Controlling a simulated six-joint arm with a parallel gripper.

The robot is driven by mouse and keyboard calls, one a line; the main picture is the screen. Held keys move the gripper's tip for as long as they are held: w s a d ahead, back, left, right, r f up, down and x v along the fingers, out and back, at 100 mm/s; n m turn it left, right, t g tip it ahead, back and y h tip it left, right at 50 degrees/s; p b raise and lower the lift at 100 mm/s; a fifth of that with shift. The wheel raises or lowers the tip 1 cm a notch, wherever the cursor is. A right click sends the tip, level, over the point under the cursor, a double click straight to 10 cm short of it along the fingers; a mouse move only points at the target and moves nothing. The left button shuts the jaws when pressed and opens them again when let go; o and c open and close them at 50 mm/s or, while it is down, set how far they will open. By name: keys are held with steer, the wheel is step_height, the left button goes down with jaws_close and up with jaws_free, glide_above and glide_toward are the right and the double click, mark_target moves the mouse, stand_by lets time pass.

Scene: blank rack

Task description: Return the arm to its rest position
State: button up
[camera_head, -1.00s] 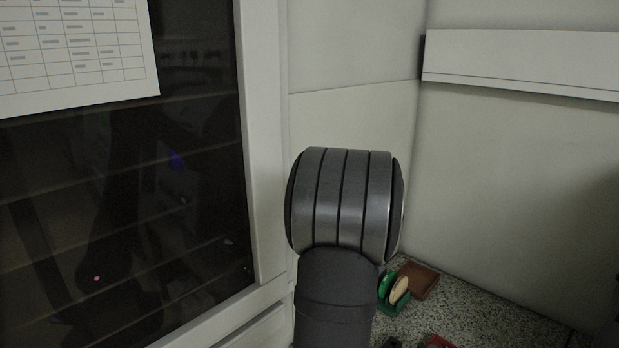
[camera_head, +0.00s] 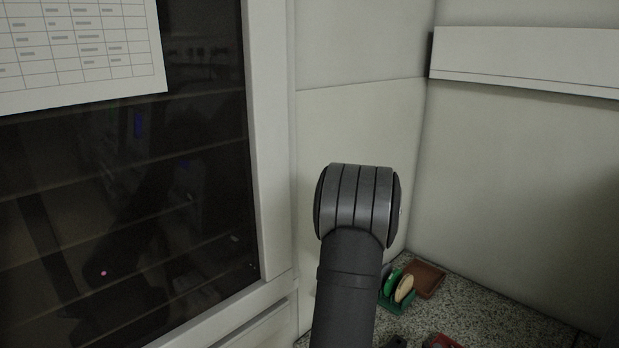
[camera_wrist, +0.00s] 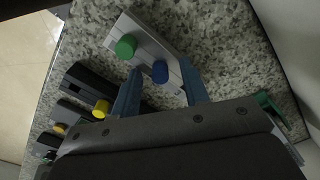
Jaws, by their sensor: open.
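My gripper (camera_wrist: 159,68) shows in the wrist view as two blue fingers, spread apart. It points down toward a speckled counter (camera_wrist: 215,32). A grey block (camera_wrist: 150,36) with a green round piece (camera_wrist: 125,46) and a blue round piece (camera_wrist: 160,71) lies beyond the fingers. The blue piece appears between the fingertips, but I cannot tell how far below them it is. Nothing is visibly held. In the head view my arm stands up in the middle, and my gripper is out of sight there.
In the head view a green holder (camera_head: 404,306) with discs and a brown tray (camera_head: 429,272) stand on the counter (camera_head: 500,318) near the corner. A dark glass-fronted cabinet (camera_head: 120,200) is at left. The wrist view shows dark blocks with yellow (camera_wrist: 101,108) and orange pieces.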

steer(key=shift+r, duration=0.2)
step_height(320, 180, up, 17)
step_height(320, 180, down, 18)
steer(key=shift+r, duration=0.2)
step_height(320, 180, up, 7)
steer(key=shift+r, duration=0.7)
stand_by(1.2)
